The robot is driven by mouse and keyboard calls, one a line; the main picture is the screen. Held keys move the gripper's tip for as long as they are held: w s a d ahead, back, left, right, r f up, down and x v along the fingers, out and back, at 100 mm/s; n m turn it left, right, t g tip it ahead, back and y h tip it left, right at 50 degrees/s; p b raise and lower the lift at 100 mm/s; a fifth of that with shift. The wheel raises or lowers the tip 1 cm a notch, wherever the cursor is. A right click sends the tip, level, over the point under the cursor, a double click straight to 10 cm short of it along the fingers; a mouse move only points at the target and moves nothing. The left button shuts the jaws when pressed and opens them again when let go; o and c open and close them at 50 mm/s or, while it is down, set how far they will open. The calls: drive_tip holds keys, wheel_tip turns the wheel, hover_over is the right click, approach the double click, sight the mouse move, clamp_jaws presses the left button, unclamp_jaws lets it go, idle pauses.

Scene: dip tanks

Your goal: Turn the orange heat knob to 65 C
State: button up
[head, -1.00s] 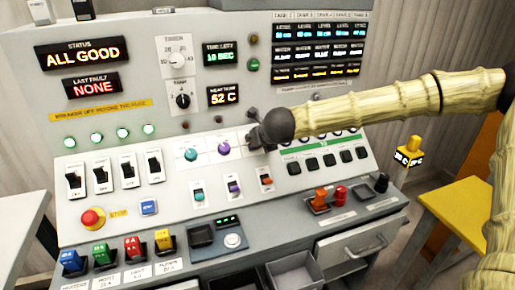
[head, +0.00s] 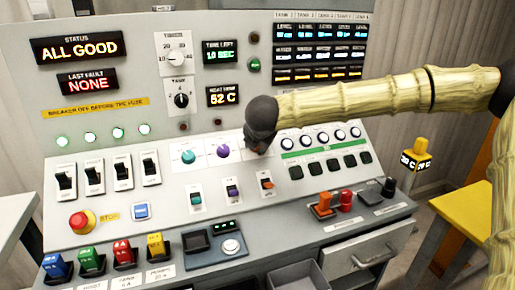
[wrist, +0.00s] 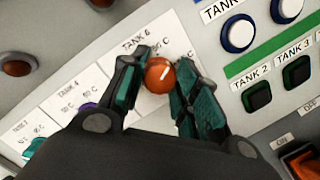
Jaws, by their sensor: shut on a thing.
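The orange heat knob (wrist: 160,75) sits on the sloped panel under the label TANK 6 in the wrist view. It is round with a white pointer line slanting toward the upper right. My gripper (wrist: 158,84) has its two dark green fingers on either side of the knob, shut on it. In the head view my gripper (head: 261,138) covers the orange knob, so it is hidden there. The heat now display (head: 223,95) reads 52 C.
A teal knob (head: 188,157) and a purple knob (head: 223,151) sit left of my gripper. Toggle switches (head: 267,181) are just below. White-faced round buttons (wrist: 238,33) and dark square buttons (wrist: 257,95) lie close on the right.

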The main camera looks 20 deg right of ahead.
drive_tip(key=m+g+b, duration=0.1)
drive_tip(key=m+b, duration=0.1)
drive_tip(key=m, duration=0.3)
drive_tip(key=shift+w+r, duration=0.1)
drive_tip(key=shift+m, duration=0.3)
idle(0.4)
drive_tip(key=o, duration=1)
drive_tip(key=shift+d, duration=0.15)
drive_tip(key=v, duration=1.2)
drive_tip(key=shift+a, duration=0.25)
